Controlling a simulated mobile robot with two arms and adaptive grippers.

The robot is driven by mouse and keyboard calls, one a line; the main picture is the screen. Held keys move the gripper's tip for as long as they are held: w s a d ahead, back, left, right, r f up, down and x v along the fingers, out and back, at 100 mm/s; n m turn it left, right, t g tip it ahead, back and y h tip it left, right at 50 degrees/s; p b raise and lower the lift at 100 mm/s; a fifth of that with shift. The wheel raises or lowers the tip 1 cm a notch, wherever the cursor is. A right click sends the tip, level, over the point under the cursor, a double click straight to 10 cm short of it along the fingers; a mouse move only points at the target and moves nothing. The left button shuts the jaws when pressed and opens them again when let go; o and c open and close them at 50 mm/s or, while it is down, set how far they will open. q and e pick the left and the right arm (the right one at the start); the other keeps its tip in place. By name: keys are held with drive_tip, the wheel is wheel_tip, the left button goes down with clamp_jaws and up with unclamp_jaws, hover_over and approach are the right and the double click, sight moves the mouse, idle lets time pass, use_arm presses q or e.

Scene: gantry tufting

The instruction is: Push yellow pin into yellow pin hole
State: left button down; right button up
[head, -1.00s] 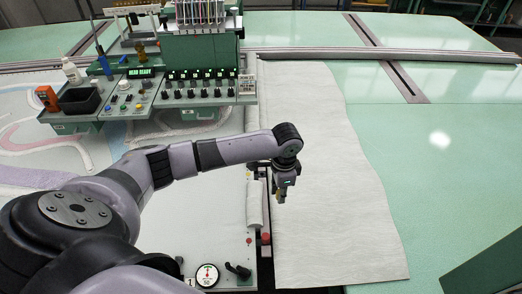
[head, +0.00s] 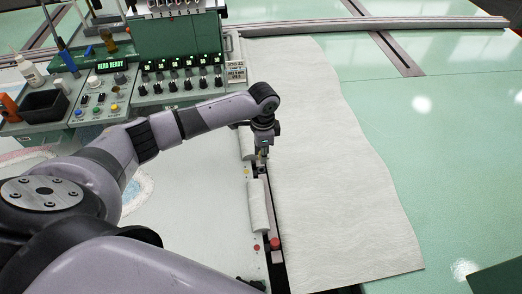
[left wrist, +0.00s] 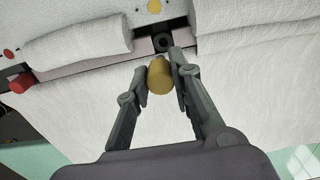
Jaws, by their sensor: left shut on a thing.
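My left gripper (head: 262,163) is over the gap between two white rolls at the left edge of the white cloth. In the left wrist view, its fingers (left wrist: 160,76) are shut on the yellow pin (left wrist: 159,78), whose rounded end shows between them. A dark block with a round hole (left wrist: 162,42) sits in the gap just beyond the pin, in line with a yellow dot (left wrist: 154,6) on the white panel. The pin appears apart from the hole; its far end is hidden. My right gripper is not in view.
A white roll (head: 258,207) lies in front of the gap and another (head: 246,142) behind it. A red knob (head: 275,243) stands near the front of the strip. The control console (head: 180,85) is at the back left. The white cloth (head: 335,170) lies flat and clear.

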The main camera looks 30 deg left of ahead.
use_arm(q)
drive_tip(key=shift+a+f+b, duration=0.2)
drive_tip(key=shift+f+b, duration=0.15)
drive_tip(key=shift+f, duration=0.3)
drive_tip(key=f+b, duration=0.2)
drive_tip(key=shift+w+a+f+b, duration=0.1)
drive_tip(key=shift+a+f+b, duration=0.1)
drive_tip(key=shift+f+b, duration=0.1)
drive_tip(key=shift+d+f, duration=0.1)
drive_tip(key=shift+f, duration=0.2)
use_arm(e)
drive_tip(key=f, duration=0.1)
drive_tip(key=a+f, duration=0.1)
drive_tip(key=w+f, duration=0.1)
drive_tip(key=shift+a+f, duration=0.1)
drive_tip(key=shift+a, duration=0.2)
use_arm(q)
drive_tip(key=shift+p, duration=0.4)
